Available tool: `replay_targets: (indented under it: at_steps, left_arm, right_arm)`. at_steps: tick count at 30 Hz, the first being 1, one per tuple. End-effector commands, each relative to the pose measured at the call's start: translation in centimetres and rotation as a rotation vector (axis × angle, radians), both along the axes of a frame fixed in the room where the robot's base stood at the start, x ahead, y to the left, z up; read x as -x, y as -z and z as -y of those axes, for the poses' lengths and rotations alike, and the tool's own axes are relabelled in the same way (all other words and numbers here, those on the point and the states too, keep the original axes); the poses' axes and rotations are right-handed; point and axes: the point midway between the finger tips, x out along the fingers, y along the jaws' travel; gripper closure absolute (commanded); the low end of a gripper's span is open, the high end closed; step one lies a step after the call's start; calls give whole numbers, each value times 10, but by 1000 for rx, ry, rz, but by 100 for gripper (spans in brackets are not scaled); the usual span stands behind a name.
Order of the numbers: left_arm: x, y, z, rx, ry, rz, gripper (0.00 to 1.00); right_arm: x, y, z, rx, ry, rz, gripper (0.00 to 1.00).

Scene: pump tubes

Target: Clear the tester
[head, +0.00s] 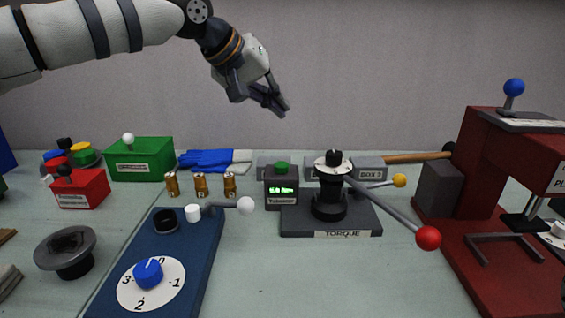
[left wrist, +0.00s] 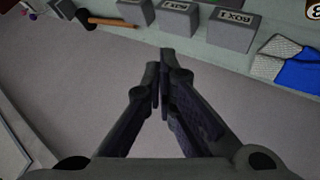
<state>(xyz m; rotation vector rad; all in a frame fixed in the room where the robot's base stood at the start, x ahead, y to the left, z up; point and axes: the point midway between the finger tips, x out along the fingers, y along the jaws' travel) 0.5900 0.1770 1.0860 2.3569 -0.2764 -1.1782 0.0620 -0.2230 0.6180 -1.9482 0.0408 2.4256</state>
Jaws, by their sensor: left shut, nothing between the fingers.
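A small dark box (head: 281,188) with a green button on top and a lit green display stands mid-table; its label is too small to read surely. Right beside it is a grey stand marked TORQUE (head: 332,220), with a black post, a white dial, a red-balled lever (head: 428,238) and a yellow-balled lever (head: 400,180). My left gripper (head: 281,108) is raised well above the table, above the dark box in the picture, touching nothing. Its fingers (left wrist: 160,85) are shut and empty in the left wrist view. My right gripper does not show.
Several grey boxes (left wrist: 233,30) stand at the back, with a hammer (head: 417,158) and blue gloves (head: 205,160) nearby. Brass cylinders (head: 201,185) stand behind a blue dial panel (head: 196,270). A red press (head: 485,220) fills the right. Green (head: 141,160) and red (head: 80,190) boxes stand left.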

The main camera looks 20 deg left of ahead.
Motion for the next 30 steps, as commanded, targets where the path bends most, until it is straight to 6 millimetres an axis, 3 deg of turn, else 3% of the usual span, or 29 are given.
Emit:
replay_targets:
  at_steps: [18,30]
  left_arm:
    - [0,80,-1,0,-2,-6,100]
    - [0,89,0,0,-1,-2,100]
  right_arm:
    - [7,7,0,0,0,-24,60]
    - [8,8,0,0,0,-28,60]
